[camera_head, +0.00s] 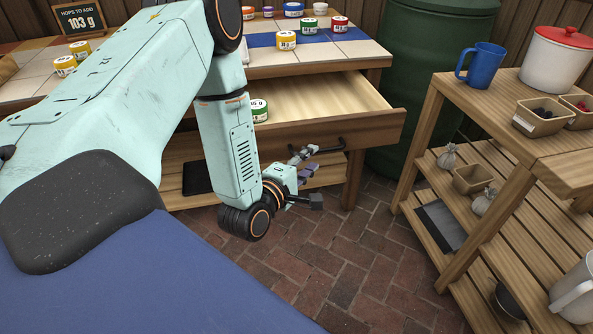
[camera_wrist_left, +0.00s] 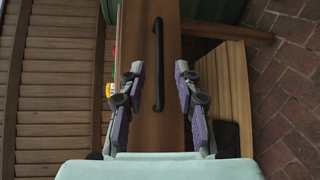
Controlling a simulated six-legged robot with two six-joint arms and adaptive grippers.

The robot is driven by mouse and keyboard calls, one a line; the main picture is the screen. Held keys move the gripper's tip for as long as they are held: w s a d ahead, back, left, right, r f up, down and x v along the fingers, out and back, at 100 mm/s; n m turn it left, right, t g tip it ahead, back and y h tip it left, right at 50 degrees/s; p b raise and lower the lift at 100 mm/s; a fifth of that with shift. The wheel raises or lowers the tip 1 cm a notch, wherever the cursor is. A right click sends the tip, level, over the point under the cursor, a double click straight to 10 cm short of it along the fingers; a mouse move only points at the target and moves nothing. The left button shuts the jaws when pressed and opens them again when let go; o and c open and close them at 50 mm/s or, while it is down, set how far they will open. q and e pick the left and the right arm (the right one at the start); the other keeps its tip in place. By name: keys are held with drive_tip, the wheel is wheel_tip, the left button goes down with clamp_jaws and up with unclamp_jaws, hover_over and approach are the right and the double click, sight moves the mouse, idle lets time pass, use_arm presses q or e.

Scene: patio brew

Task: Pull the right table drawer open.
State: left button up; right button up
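The right table drawer (camera_head: 375,131) is pulled well out from under the tiled tabletop, and its bare wooden inside shows. Its black bar handle (camera_head: 332,147) is on the front face, partly hidden by my left gripper. My left gripper (camera_head: 303,155) is low in front of the drawer front, at the handle. In the left wrist view the handle (camera_wrist_left: 158,75) lies between the two fingers of the left gripper (camera_wrist_left: 159,68), with a gap on each side. The fingers are open and hold nothing. My right gripper is not in view.
A jar with a white lid (camera_head: 259,110) stands inside the drawer at its left. Several jars stand on the tabletop (camera_head: 265,56). A green barrel (camera_head: 430,55) is behind the drawer's right side. A slatted shelf cart (camera_head: 445,95) stands at right. Brick floor (camera_head: 340,255) is clear between.

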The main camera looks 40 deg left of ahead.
use_arm(q)
drive_tip(key=s+r, duration=0.1)
drive_tip(key=s, duration=0.5)
drive_tip(key=shift+d, duration=0.2)
drive_tip(key=s+d+f+m+g+h+p, duration=0.2)
drive_tip(key=s+d+f+m+g, duration=0.4)
drive_tip(key=s+f+m+g, duration=0.55)
drive_tip(key=s+d+m+g+p, duration=0.2)
drive_tip(key=s+m+g+p, duration=0.3)
drive_tip(key=s, duration=0.9)
drive_tip(key=r+m, duration=0.1)
drive_tip(key=m, duration=0.2)
drive_tip(key=shift+s+d+y+p, duration=0.35)
drive_tip(key=shift+d+y+p, duration=0.05)
